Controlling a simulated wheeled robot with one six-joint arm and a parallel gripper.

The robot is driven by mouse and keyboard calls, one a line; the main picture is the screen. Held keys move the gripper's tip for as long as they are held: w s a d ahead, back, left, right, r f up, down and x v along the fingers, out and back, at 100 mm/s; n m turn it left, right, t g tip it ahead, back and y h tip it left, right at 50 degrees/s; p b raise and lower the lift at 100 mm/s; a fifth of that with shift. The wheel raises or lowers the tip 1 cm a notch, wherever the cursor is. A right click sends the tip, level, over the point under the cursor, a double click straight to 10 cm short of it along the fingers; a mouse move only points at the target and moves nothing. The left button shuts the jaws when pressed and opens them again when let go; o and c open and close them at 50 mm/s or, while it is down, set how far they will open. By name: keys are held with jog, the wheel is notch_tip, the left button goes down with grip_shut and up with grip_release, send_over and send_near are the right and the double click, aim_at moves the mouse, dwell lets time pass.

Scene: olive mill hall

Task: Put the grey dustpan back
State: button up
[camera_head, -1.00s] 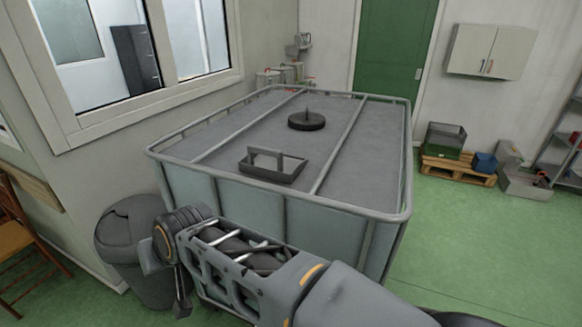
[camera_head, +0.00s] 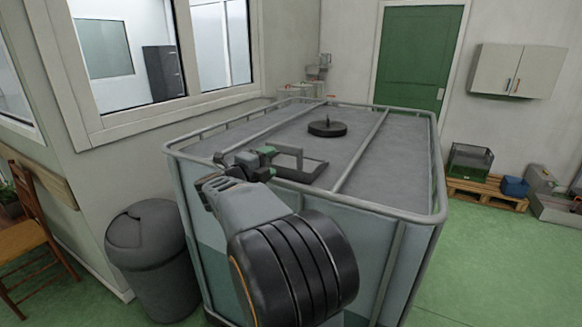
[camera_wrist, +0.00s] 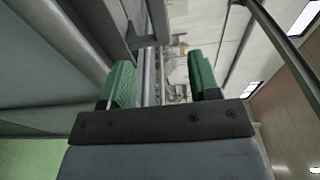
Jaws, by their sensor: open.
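The grey dustpan (camera_head: 312,170), a shallow tray with an upright loop handle, lies on top of the big caged tank (camera_head: 350,180), near its front left edge. My gripper (camera_head: 257,156) is open at the left of the dustpan's handle in the head view. It overlaps the left part of the dustpan; whether they touch I cannot tell. In the wrist view my gripper's two green fingers (camera_wrist: 162,82) stand apart with nothing clearly between them. A dark grey part beside the left finger may be the dustpan, but I cannot be sure.
A round black lid (camera_head: 327,128) sits farther back on the tank top. A tube rail (camera_head: 400,211) runs around the tank's upper edge. A grey bin (camera_head: 150,255) stands at the left, by a wooden chair (camera_head: 35,230).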

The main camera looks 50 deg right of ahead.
aim_at(287, 150)
jog(key=d, duration=0.4)
jog(key=w+d+p, duration=0.1)
jog(key=d, duration=0.1)
jog(key=shift+d, duration=0.4)
jog(key=shift+w+d+p, duration=0.2)
jog(key=shift+d+p, duration=0.1)
jog(key=shift+d, duration=0.55)
jog(key=shift+w+d+p, duration=0.15)
jog(key=shift+d+p, duration=0.2)
jog(key=shift+d, duration=0.55)
jog(key=shift+w+d+p, duration=0.2)
jog(key=shift+d+p, duration=0.1)
jog(key=shift+d, duration=0.55)
jog(key=shift+c, duration=0.2)
grip_shut()
jog(key=shift+r, duration=0.1)
